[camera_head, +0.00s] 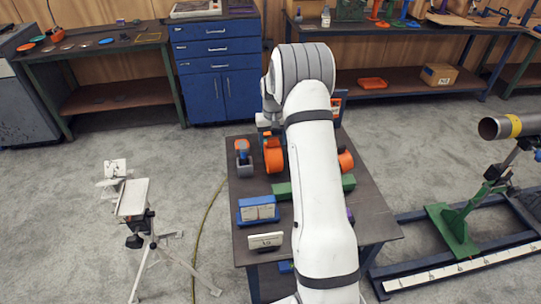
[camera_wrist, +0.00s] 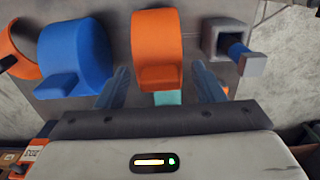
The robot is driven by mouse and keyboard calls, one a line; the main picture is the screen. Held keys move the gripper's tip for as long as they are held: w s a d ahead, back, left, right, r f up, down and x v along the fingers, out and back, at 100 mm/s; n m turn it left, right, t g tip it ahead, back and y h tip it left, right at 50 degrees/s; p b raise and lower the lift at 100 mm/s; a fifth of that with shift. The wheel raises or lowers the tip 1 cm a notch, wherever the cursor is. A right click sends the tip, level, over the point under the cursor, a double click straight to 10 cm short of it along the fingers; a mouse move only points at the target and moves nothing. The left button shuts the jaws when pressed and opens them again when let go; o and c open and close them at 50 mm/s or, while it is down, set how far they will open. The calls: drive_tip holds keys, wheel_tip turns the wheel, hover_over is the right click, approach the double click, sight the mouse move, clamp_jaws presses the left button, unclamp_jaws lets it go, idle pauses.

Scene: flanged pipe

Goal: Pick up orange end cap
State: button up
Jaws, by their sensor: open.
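The orange end cap (camera_wrist: 157,42) is in the middle of the wrist view, a rounded, wide piece with a small block-like tab at its near side. It also shows in the head view (camera_head: 273,156) on the table, just left of my arm. My gripper (camera_wrist: 162,76) is open, with one finger on each side of the cap's tab in the picture. I cannot tell how far the fingertips are above the cap. A teal patch (camera_wrist: 168,98) shows between the fingers. In the head view my arm hides the jaws.
A blue cap (camera_wrist: 75,48) sits close beside the left finger, with another orange part (camera_wrist: 14,48) beyond it. A grey block with a blue piece (camera_wrist: 226,38) stands to the right. The table (camera_head: 245,199) also holds a green bar (camera_head: 283,191) and blue holder (camera_head: 258,219).

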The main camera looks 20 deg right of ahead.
drive_tip(key=shift+c, duration=0.5)
drive_tip(key=c, duration=1)
drive_tip(key=shift+c, duration=0.2)
drive_tip(key=shift+r, duration=0.1)
